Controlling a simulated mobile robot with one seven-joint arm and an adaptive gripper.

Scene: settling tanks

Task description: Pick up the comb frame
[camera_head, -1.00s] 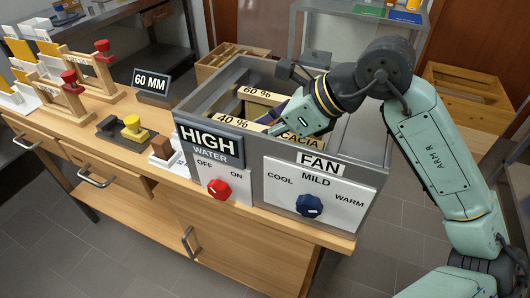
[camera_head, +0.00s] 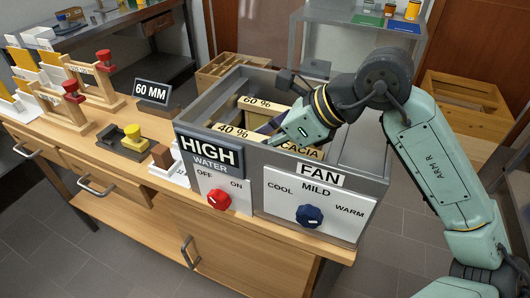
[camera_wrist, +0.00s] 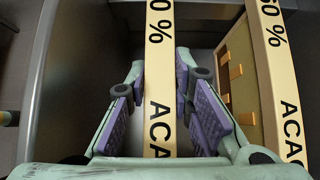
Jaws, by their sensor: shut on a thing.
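A wooden comb frame with a pale top bar marked 40 % and ACACIA (camera_head: 234,131) hangs in the grey tank (camera_head: 207,98). In the wrist view its bar (camera_wrist: 158,60) runs upright down the middle. My gripper (camera_head: 272,138) reaches into the tank from the right and is shut on this bar. The purple finger pads (camera_wrist: 160,105) lie on either side of it. A second comb frame marked 60 % (camera_head: 262,103) stands behind it, and to its right in the wrist view (camera_wrist: 272,60). The lower parts of the frames are mostly hidden.
The tank's front carries a HIGH WATER sign (camera_head: 209,155), a red knob (camera_head: 219,199) and a blue FAN knob (camera_head: 310,216). A 60 MM sign (camera_head: 152,92) and wooden stands (camera_head: 68,101) occupy the bench at left. The tank's right compartment looks empty.

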